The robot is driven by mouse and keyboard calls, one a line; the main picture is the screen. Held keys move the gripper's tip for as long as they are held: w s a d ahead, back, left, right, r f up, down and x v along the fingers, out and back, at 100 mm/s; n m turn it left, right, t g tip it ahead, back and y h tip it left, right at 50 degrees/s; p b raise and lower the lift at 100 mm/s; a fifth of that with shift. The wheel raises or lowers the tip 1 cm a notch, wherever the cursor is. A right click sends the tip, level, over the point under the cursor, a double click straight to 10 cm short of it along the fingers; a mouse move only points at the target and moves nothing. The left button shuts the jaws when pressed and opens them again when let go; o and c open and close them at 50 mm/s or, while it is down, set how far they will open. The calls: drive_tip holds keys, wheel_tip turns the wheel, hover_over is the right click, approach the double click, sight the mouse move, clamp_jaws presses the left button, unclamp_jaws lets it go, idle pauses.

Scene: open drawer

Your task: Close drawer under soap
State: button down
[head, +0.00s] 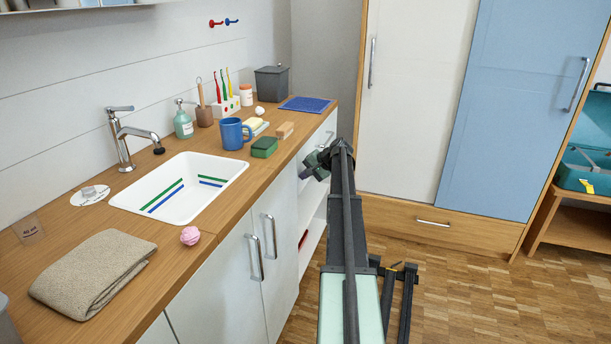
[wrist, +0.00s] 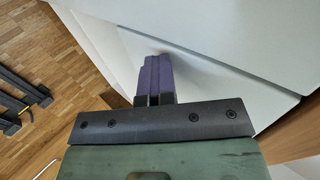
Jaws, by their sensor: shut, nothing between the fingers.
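My gripper (head: 308,166) is at this drawer front in the head view, and my arm hides part of the area. In the wrist view, my gripper (wrist: 155,75) is shut and empty, its purple fingers together in front of a white panel (wrist: 200,80). The fingertips are touching or very close to the panel; I cannot tell which. How far the drawer stands out is not clear.
Lower cabinet doors (head: 265,250) have protruding handles. A wardrobe (head: 415,100) stands behind my arm. The wooden floor (head: 460,285) at right is clear.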

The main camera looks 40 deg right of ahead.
drive_tip(key=s+f+p+v, duration=0.1)
drive_tip(key=f+p+v, duration=0.1)
drive_tip(key=p+v, duration=0.5)
drive_tip(key=v, duration=0.6)
drive_tip(key=shift+s+d, duration=0.3)
drive_tip(key=shift+d, duration=0.05)
drive_tip(key=s+a+f+g+p, duration=0.1)
drive_tip(key=s+a+g, duration=0.1)
drive_tip(key=s+a, duration=0.25)
drive_tip(key=s+a+r+n+g+h+p, duration=0.1)
drive_tip(key=a+r+n+p, duration=0.3)
drive_tip(key=a+r+p, duration=0.6)
drive_tip(key=s+a+r+n+g+h+p, duration=0.1)
drive_tip(key=s+a+r+n+g+p, duration=0.2)
drive_tip(key=a+r+p, duration=0.7)
drive_tip(key=s+a+r+n+g+h+p, duration=0.2)
drive_tip(key=a+r+n+p, duration=0.3)
drive_tip(key=a, duration=3.1)
wheel_tip(320, 180, up, 6)
drive_tip(key=s+p, duration=0.1)
drive_tip(key=p, duration=0.8)
drive_tip(key=shift+s+a+n+g, duration=0.2)
drive_tip(key=shift+s+n+g, duration=0.1)
drive_tip(key=shift+n, duration=0.1)
